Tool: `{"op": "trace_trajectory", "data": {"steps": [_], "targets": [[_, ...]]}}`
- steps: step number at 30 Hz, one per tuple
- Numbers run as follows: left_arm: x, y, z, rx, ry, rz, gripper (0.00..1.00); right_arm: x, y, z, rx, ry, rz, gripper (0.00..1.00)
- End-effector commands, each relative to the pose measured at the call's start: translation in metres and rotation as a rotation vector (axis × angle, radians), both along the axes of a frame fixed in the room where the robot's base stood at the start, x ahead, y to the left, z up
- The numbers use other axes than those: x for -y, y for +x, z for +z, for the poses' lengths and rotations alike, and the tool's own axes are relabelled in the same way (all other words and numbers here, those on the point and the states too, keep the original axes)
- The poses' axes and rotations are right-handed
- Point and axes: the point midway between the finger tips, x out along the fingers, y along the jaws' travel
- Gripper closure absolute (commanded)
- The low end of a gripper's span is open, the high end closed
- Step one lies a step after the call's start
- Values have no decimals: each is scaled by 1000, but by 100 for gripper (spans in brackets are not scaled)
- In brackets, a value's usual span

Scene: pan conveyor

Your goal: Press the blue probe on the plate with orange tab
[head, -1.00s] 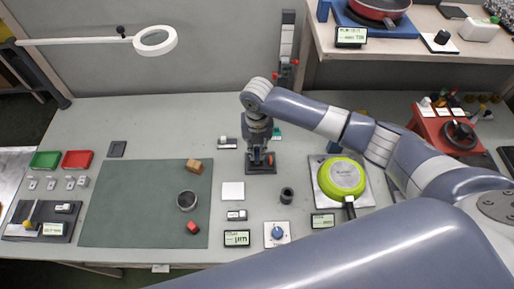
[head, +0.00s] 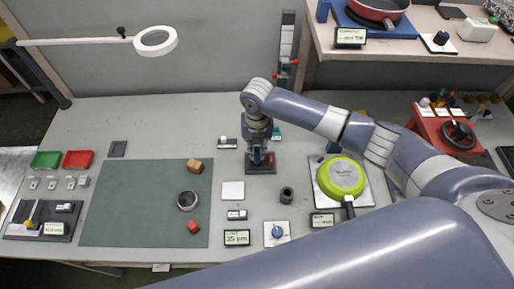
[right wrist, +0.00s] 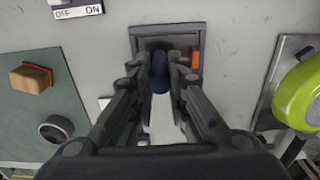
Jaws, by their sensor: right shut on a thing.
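The dark plate (head: 261,171) with a small orange tab (head: 271,159) lies on the bench near the middle of the head view. It also shows in the right wrist view as a dark plate (right wrist: 147,43) with the orange tab (right wrist: 205,52) at its right. My right gripper (head: 258,157) points down over this plate, its fingers shut around the dark blue probe (right wrist: 161,80). The probe's tip is over or on the plate; I cannot tell whether it touches. The fingers hide much of the probe and plate. My left gripper is out of view.
A small display (head: 237,238) reads about 35 µm. A white pad (head: 233,191), a dark cylinder (head: 287,195) and a blue knob (head: 277,232) are near. A green pan (head: 342,176) stands to the right, and a green mat (head: 130,205) lies to the left.

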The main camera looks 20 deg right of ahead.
Motion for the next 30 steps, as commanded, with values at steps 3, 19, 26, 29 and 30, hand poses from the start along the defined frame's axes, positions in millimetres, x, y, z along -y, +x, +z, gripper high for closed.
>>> {"op": "trace_trajectory", "data": {"steps": [3,19,26,29,30], "targets": [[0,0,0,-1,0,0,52,0,-2,-2,-3,-1,0,100],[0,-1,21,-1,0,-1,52,0,-1,21,-2,-1,0,100],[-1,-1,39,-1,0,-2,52,0,-1,40,-1,-1,0,100],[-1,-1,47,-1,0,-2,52,0,-1,48,-1,-1,0,100],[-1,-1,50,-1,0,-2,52,0,-1,51,-1,-1,0,100]]}}
